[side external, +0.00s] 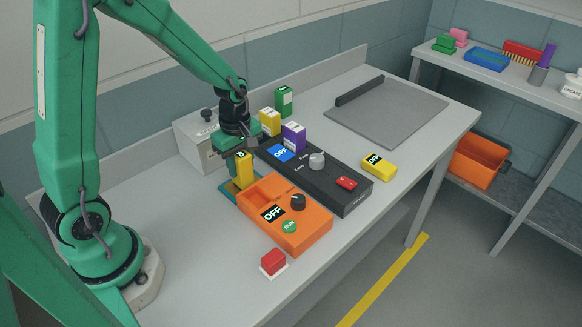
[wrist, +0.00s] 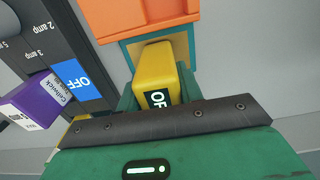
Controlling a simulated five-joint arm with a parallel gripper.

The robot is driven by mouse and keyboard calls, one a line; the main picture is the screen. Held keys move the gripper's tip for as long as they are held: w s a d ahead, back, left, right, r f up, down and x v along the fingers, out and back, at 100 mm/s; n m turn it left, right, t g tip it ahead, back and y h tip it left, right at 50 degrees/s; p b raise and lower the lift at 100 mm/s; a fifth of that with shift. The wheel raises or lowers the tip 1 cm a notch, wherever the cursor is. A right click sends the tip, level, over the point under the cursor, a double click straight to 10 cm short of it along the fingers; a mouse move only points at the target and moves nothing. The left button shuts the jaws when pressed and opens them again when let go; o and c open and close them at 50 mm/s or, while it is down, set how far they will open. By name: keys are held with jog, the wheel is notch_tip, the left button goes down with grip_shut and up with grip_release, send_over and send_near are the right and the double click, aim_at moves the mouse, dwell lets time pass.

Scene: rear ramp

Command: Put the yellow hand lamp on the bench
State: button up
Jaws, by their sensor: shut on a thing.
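A yellow block-shaped lamp with a black label (side external: 243,170) stands roughly upright at the left end of the orange unit, over a teal-edged base (side external: 228,187). My gripper (side external: 240,160) comes down on it from above and is shut on it. In the wrist view the yellow lamp (wrist: 155,68) sits between the green fingers, its label partly hidden by the dark gripper edge. I cannot tell whether its lower end still touches the base. A second yellow block marked OFF (side external: 379,167) lies on the grey bench (side external: 330,240), right of the black unit.
An orange unit (side external: 300,235) marked OFF and a black panel (side external: 330,180) with a knob stand close by. Purple (side external: 293,135), yellow (side external: 270,122) and green (side external: 284,101) boxes stand behind. A red button (side external: 273,262) sits in front. Bench at front left is clear.

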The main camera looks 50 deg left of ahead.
jog(key=shift+f, duration=0.1)
jog(key=o, duration=1.1)
jog(key=shift+r, duration=0.2)
notch_tip(320, 180, up, 12)
jog(key=shift+f, duration=0.1)
dwell(0.5)
